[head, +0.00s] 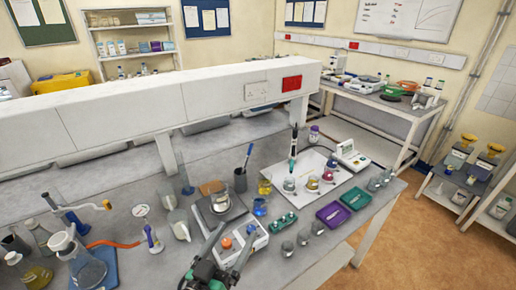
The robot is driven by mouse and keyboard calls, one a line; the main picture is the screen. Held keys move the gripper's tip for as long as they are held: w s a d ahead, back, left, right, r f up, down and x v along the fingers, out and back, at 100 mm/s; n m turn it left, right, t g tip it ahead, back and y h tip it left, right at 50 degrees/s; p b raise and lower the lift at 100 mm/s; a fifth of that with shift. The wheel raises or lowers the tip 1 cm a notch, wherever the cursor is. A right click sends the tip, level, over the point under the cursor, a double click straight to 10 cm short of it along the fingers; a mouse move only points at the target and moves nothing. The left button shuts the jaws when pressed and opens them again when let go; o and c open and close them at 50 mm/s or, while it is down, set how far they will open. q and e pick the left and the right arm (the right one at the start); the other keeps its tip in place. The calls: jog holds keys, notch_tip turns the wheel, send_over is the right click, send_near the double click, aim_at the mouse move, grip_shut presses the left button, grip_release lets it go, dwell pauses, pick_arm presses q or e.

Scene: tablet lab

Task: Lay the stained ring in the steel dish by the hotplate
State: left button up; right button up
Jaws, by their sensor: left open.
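My left gripper (238,231) is open at the bottom middle, its two fingers spread over a white device that shows between them. A small orange round thing (226,243) lies or sits on that device between the fingers; I cannot tell whether it is a ring. A boxy unit with a flat top (203,219) stands just behind and carries a glass beaker; it may be the hotplate. I cannot make out the stained ring or the steel dish for sure. Small grey metal-looking cups (303,237) stand to the right. My right gripper is not in view.
A white board (318,163) holds flasks with coloured liquids and a pen-like probe. A green rack (283,221), purple tray (333,214) and green tray (356,198) lie right. Glassware and an orange tube (115,243) crowd the left. A raised white ledge (200,100) runs behind.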

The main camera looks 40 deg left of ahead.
pick_arm(q)
jog(key=w+d+r+m+t+h, duration=0.1)
jog(key=w+d+r+t, duration=0.1)
jog(key=r, duration=0.8)
jog(key=w+d+r+m+t+h, duration=0.1)
jog(key=d+r+t, duration=0.2)
jog(key=r, duration=0.7)
jog(key=s+d+r+m+t+h, duration=0.2)
jog(key=s+r+h, duration=0.1)
jog(key=r, duration=0.6)
jog(key=s+d+r+m+t+h, duration=0.2)
jog(key=s+d+r+t+h, duration=0.1)
jog(key=r, duration=0.7)
jog(key=shift+d+r+m, duration=0.15)
jog(key=shift+d+m, duration=0.15)
jog(key=shift+d, duration=0.05)
